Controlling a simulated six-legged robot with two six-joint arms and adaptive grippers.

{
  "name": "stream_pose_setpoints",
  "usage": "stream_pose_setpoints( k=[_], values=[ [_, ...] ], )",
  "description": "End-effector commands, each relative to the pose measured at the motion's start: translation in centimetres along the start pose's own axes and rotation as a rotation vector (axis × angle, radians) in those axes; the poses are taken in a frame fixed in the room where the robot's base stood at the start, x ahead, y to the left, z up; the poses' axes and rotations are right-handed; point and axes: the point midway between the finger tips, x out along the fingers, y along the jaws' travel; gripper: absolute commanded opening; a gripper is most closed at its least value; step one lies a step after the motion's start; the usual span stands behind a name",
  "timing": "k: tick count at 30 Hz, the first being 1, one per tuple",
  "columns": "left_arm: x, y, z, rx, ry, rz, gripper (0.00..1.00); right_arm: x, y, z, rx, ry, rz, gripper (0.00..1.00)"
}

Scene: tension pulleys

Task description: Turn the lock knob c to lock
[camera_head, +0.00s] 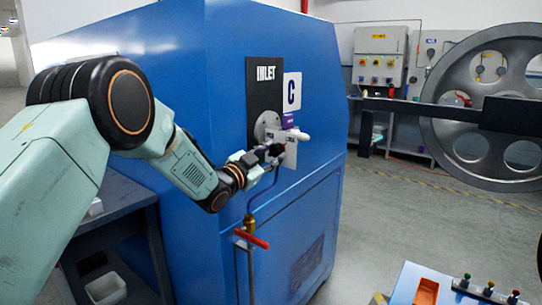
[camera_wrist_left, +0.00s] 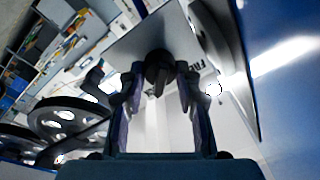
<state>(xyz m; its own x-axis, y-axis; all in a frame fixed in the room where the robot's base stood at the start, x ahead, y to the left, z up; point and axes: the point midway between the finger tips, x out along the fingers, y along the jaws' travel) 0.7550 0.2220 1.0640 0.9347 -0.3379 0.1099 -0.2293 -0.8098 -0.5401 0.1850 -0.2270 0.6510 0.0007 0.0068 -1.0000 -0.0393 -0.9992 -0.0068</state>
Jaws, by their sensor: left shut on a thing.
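The lock knob c (camera_wrist_left: 158,70) is a dark knob on a pale plate, seen between my fingers in the left wrist view. The plate carries lettering that seems to read "FREE" (camera_wrist_left: 207,82). In the head view the white label "C" (camera_head: 292,92) is on the blue machine, above my left gripper (camera_head: 277,151). My left gripper (camera_wrist_left: 159,78) is shut on the knob, with one finger on each side. In the head view the gripper hides most of the knob and its plate. My right gripper is in neither view.
The blue machine (camera_head: 180,100) bears a black "INLET" plate (camera_head: 265,75). A red valve handle (camera_head: 252,238) on a pipe stands below my left gripper. A large grey wheel (camera_head: 465,90) is at the right. Open floor (camera_head: 400,210) lies right of the machine.

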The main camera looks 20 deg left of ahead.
Motion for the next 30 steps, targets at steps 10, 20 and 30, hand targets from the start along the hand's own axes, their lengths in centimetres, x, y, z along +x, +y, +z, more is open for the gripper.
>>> stream_pose_setpoints(
  k=[10, 20, 30],
  values=[
    [-0.01, 0.03, 0.09, 0.034, -0.001, 0.004, 0.02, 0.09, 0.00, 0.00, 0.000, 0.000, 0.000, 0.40],
    [-0.01, 0.02, 0.08, 0.034, 0.000, 0.004, 0.39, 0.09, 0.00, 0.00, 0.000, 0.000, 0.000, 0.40],
    [-0.01, -0.01, 0.04, 0.033, 0.001, 0.003, 0.57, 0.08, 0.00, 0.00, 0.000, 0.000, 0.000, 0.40]
  ],
)
